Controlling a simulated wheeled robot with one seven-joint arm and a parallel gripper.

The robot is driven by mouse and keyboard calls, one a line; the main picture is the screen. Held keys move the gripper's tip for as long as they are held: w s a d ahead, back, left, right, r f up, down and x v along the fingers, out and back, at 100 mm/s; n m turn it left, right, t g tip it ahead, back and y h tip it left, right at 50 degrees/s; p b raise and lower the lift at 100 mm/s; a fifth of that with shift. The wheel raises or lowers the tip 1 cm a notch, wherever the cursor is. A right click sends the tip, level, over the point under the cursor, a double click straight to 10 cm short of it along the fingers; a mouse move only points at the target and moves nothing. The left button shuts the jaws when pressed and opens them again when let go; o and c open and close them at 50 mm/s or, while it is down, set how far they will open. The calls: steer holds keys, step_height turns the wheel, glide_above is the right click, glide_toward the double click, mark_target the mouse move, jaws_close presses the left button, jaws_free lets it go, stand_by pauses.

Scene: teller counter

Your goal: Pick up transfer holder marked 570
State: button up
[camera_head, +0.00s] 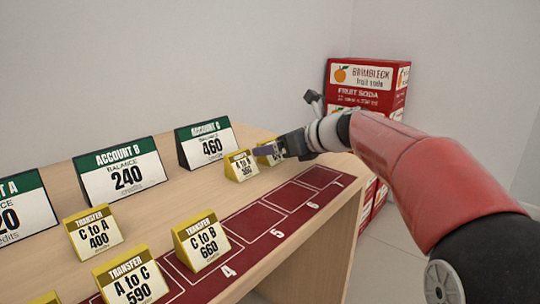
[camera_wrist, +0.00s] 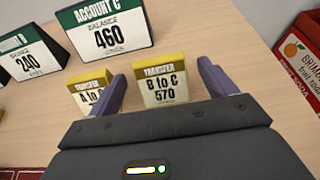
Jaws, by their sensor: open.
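The yellow transfer holder marked B to C 570 (camera_wrist: 163,88) stands upright on the counter in the wrist view. My gripper (camera_wrist: 162,78) is open, with one purple finger on each side of this holder. I cannot tell whether either finger touches it. In the head view my gripper (camera_head: 268,151) is at the far part of the counter and partly hides the holder (camera_head: 272,161). The dark gripper body covers the lower part of the wrist view.
Another yellow transfer holder (camera_head: 241,165) stands close on the left, partly behind my left finger in the wrist view (camera_wrist: 88,90). The Account C sign (camera_head: 205,145) stands behind. Other transfer holders (camera_head: 201,240) stand nearer. A numbered red strip (camera_head: 290,196) lies along the counter's edge.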

steer(key=shift+w+a+f, duration=0.15)
steer(key=shift+w+a, duration=0.1)
steer(key=shift+a, duration=0.1)
steer(key=c, duration=1.1)
